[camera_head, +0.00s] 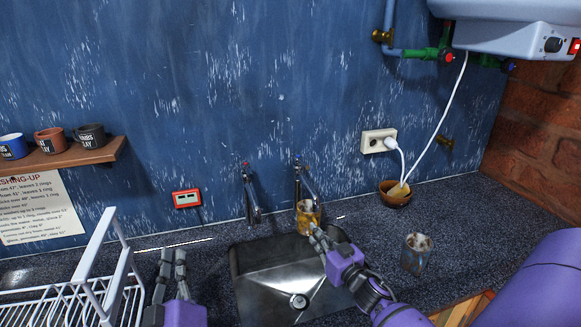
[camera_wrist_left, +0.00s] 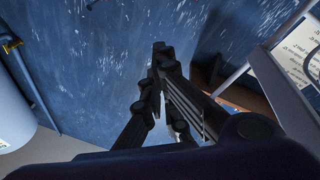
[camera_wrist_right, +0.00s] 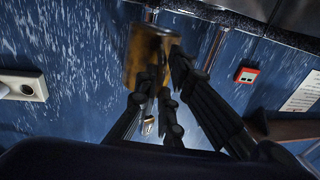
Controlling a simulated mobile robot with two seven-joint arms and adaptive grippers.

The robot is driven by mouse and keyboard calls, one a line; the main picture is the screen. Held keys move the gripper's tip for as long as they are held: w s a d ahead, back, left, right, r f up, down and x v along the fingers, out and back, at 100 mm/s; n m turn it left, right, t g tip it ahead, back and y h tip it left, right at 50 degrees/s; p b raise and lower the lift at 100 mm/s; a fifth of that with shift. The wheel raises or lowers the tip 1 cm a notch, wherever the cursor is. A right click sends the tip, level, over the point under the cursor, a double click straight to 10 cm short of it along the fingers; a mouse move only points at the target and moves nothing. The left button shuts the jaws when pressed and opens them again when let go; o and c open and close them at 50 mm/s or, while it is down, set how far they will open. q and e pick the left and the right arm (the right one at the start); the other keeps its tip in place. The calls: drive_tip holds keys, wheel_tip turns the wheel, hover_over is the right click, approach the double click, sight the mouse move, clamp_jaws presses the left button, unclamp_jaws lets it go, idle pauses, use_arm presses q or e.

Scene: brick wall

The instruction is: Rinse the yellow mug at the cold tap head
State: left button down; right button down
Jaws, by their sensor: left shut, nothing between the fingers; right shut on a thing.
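The yellow mug (camera_head: 307,222) is held under the spout of the right-hand tap (camera_head: 305,178), which has a blue mark on top. My right gripper (camera_head: 316,235) is shut on the mug. The right wrist view shows the yellow mug (camera_wrist_right: 143,58) at the fingertips, partly covered by them. I cannot make out any water running. The left-hand tap (camera_head: 251,195) has a red mark and stands beside the other. My left gripper (camera_head: 173,258) is shut and empty, left of the sink; its fingers also show in the left wrist view (camera_wrist_left: 160,62).
The steel sink (camera_head: 262,263) lies below the mug. A grey-blue mug (camera_head: 415,256) stands on the counter at right. A white dish rack (camera_head: 95,295) is at lower left. A shelf (camera_head: 85,156) holds several mugs.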

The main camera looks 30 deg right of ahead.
sight(302, 164)
use_arm(q)
drive_tip(key=w+d+r+n+g, duration=0.1)
drive_tip(key=w+d+r+n, duration=0.2)
drive_tip(key=d, duration=0.4)
drive_tip(key=w+d+r+n, duration=0.3)
drive_tip(key=w+d+r, duration=0.1)
drive_tip(key=d, duration=0.3)
drive_tip(key=s+d+r+g+h, duration=0.15)
drive_tip(key=d+g, duration=0.25)
drive_tip(key=d, duration=0.9)
drive_tip(key=w+d+f, duration=0.1)
drive_tip(key=w+d, duration=0.7)
drive_tip(key=shift+d+f+n, duration=0.15)
drive_tip(key=shift+d+n, duration=0.25)
drive_tip(key=shift+s+d, duration=0.1)
